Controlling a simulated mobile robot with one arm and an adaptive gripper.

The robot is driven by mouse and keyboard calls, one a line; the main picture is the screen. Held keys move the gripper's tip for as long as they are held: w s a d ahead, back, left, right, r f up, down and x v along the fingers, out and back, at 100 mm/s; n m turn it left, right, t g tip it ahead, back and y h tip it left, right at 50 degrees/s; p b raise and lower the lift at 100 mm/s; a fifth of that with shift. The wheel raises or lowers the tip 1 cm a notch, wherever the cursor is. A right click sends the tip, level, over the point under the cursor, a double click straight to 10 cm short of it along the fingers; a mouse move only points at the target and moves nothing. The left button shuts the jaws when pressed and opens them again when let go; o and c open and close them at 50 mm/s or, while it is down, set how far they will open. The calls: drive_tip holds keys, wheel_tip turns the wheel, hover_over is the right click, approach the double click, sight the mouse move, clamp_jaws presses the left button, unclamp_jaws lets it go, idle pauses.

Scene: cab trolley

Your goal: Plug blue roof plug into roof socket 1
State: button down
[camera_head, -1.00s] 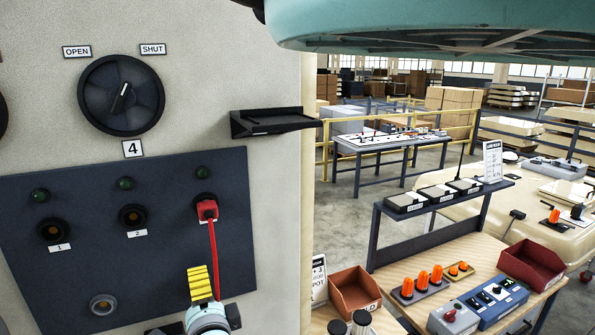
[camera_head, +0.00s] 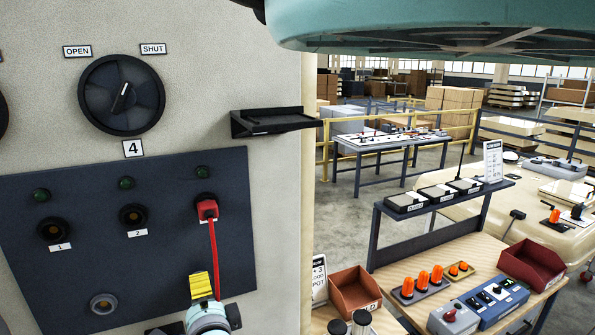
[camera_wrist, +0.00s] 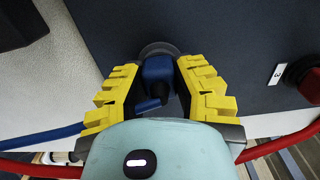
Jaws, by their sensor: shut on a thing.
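My gripper (camera_head: 201,287) is low in front of the panel, below and right of socket 1. In the wrist view my gripper (camera_wrist: 158,70) has its yellow fingers shut on the blue plug (camera_wrist: 159,72). A grey round fitting (camera_wrist: 157,49) shows right behind the plug; whether the plug sits in it I cannot tell. A blue cable (camera_wrist: 45,136) runs off left. The plug is hidden in the head view.
Socket 2 (camera_head: 133,217) is empty. A red plug (camera_head: 207,210) sits in the third socket, its red cable (camera_head: 216,258) hanging close beside my gripper. Another grey round fitting (camera_head: 103,304) is low left on the panel. A black shelf (camera_head: 275,122) juts out above right.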

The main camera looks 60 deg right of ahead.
drive_tip(key=shift+s, duration=0.1)
drive_tip(key=shift+p+v, duration=1.65)
drive_tip(key=shift+v, duration=1.25)
